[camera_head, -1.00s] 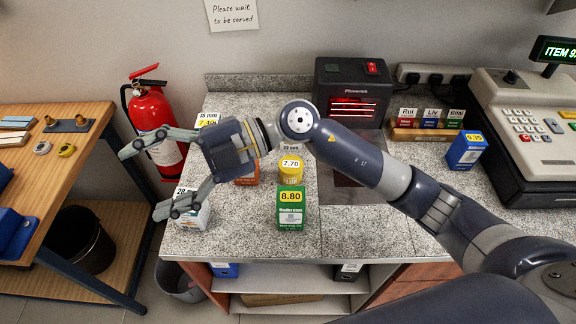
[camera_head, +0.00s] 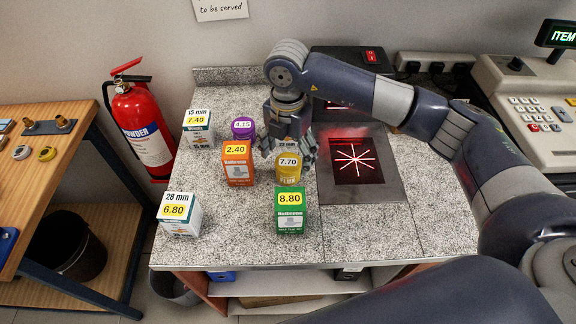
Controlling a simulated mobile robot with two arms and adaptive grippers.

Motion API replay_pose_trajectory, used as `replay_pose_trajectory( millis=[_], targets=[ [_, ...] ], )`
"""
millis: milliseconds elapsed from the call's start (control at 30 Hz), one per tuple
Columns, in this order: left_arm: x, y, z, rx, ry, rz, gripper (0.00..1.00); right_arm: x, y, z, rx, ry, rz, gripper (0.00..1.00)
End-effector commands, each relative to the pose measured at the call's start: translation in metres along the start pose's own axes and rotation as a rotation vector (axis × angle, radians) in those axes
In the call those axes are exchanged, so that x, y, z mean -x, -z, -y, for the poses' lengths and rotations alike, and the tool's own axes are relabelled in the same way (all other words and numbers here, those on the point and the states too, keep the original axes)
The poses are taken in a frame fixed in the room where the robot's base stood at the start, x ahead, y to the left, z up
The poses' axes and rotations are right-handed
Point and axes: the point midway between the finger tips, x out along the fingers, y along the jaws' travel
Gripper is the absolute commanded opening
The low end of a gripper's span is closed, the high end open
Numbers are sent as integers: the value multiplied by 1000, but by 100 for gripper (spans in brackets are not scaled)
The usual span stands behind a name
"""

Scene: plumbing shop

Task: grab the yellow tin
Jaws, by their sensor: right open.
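The yellow tin (camera_head: 289,174) stands upright on the speckled counter, with a 7.70 label on its top. It is behind the green box (camera_head: 291,214) and to the right of the orange box (camera_head: 237,166). My right gripper (camera_head: 288,152) points down just behind and above the yellow tin, its fingers spread and open. The fingers partly overlap the tin's far side in the picture; I cannot tell whether they touch it. My left gripper is not in view.
A purple-topped item (camera_head: 243,128) and a white 7.40 box (camera_head: 198,129) stand at the back left. A white 6.80 box (camera_head: 180,215) is at front left. The scanner plate (camera_head: 394,187) with red lines lies to the right. The counter (camera_head: 350,232) is clear at front right.

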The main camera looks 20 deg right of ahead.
Motion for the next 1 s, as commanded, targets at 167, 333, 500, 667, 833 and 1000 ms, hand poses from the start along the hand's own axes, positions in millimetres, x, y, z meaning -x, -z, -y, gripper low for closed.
replay_pose_trajectory(
  millis=[167,333,500,667,833,1000],
  targets=[
    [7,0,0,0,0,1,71,-11,-1,0,-1,2,-1,76],
    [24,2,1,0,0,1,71,-32,-4,0,-1,4,-2,76],
    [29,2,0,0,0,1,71,-54,-5,-1,1,1,-1,76],
    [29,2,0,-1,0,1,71,-60,-5,-2,2,-2,-1,76],
    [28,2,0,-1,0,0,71,-59,-5,-2,2,-2,-1,63],
    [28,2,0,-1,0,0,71,-59,-5,-2,2,-2,-1,24]
  ],
)
